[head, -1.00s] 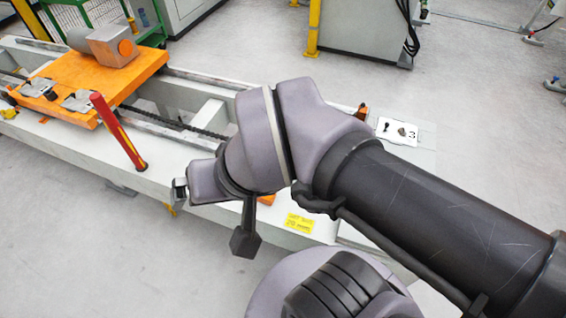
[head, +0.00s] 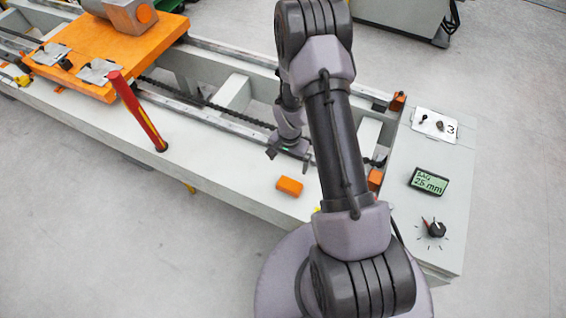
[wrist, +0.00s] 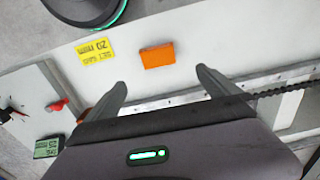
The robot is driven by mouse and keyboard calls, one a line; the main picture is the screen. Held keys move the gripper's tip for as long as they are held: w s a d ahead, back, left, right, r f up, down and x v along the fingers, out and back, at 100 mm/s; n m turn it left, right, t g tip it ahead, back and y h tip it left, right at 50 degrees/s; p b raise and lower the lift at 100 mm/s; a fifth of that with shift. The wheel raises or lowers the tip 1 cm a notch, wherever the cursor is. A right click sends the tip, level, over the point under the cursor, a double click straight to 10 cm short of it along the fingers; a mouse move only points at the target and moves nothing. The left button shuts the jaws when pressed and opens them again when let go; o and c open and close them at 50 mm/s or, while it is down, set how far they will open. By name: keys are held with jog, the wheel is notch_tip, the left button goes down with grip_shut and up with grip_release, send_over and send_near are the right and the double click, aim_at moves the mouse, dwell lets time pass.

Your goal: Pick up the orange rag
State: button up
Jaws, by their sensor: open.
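The orange rag (head: 289,186) is a small folded block lying flat on the pale grey top of the gantry beam (head: 222,172), near its front edge. In the wrist view the rag (wrist: 157,55) lies just beyond the fingertips, centred slightly left between them. My gripper (head: 290,155) hangs over the rail side of the beam, behind the rag in the head view. In the wrist view my gripper (wrist: 161,77) has its two fingers spread wide with nothing between them.
A yellow label (wrist: 94,51) lies beside the rag. A red-handled tool (head: 138,112) stands at the left near an orange plate (head: 110,60). A panel with a display (head: 429,182) and knob (head: 434,228) is at the right. A chain (head: 215,104) runs between rails.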

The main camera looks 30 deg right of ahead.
jog(key=b, duration=0.5)
send_near(290, 184)
jog(key=f, duration=0.3)
jog(key=a+f, duration=0.1)
jog(key=f, duration=0.1)
jog(key=shift+f, duration=0.15)
jog(key=f+b, duration=0.2)
jog(key=f, duration=0.1)
jog(key=d+f+b, duration=0.1)
jog(key=f, duration=0.1)
jog(key=shift+f, duration=0.1)
jog(key=c, duration=1.1)
jog(key=shift+r, duration=0.2)
jog(key=shift+r+p, duration=0.2)
jog(key=shift+p, duration=0.1)
notch_tip(290, 184, up, 4)
jog(key=shift+f+p, duration=0.2)
jog(key=shift+p, duration=0.9)
jog(key=s+d+p, duration=0.1)
jog(key=s+d, duration=0.1)
jog(key=d, duration=0.2)
jog(key=s+d+p, duration=0.1)
jog(key=s+d, duration=0.2)
jog(key=d, duration=0.2)
jog(key=s+d+r+p, duration=0.1)
jog(key=s+d, duration=0.1)
jog(key=d, duration=0.2)
jog(key=shift+s+d, duration=0.4)
